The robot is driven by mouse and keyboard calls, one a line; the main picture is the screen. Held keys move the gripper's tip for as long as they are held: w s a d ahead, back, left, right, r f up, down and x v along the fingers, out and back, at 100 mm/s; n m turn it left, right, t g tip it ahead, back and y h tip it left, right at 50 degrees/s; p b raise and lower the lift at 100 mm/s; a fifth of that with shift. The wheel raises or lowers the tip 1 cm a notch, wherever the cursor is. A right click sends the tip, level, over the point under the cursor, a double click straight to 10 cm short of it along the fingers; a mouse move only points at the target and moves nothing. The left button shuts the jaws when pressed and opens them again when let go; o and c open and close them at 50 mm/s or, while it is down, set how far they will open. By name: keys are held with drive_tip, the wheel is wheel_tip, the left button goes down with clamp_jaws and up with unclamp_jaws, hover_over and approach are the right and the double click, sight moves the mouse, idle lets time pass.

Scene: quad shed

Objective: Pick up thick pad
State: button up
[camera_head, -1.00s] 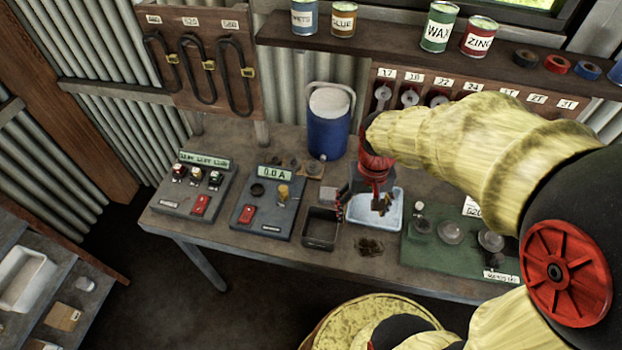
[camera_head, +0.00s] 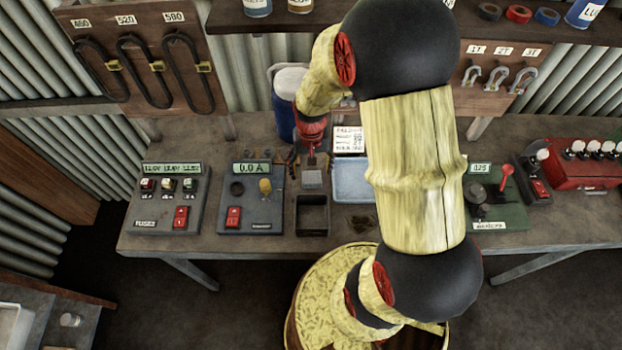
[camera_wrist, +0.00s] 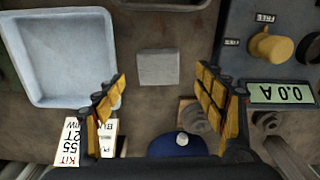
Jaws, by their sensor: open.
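A small grey square block, which looks like the thick pad (camera_wrist: 158,68), lies flat on the bench in the wrist view, between the white tray and the meter box. In the head view the pad (camera_head: 312,179) shows just below my gripper (camera_head: 312,158), behind a dark square bin. In the wrist view my gripper (camera_wrist: 160,88) is open, its yellow-padded fingers wide apart and empty. The pad appears between and beyond the fingertips, not visibly touched. How high the fingers are above the bench is hard to tell.
The white tray (camera_wrist: 35,95) and the meter box (camera_wrist: 275,65) flank the pad. The dark bin (camera_head: 312,228) is on the pad's near side. A blue cooler (camera_head: 284,118) stands behind my gripper. A printed card (camera_wrist: 88,140) lies by the left finger. Bare bench surrounds the pad.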

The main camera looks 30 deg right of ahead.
sight(312, 177)
wheel_tip(312, 177, down, 4)
drive_tip(key=shift+f+b, duration=0.25)
drive_tip(key=shift+b, duration=0.05)
drive_tip(key=shift+s, duration=0.1)
drive_tip(key=shift+c, duration=0.8)
drive_tip(key=c, duration=1)
drive_tip(key=shift+o, duration=0.2)
drive_tip(key=shift+r, duration=0.1)
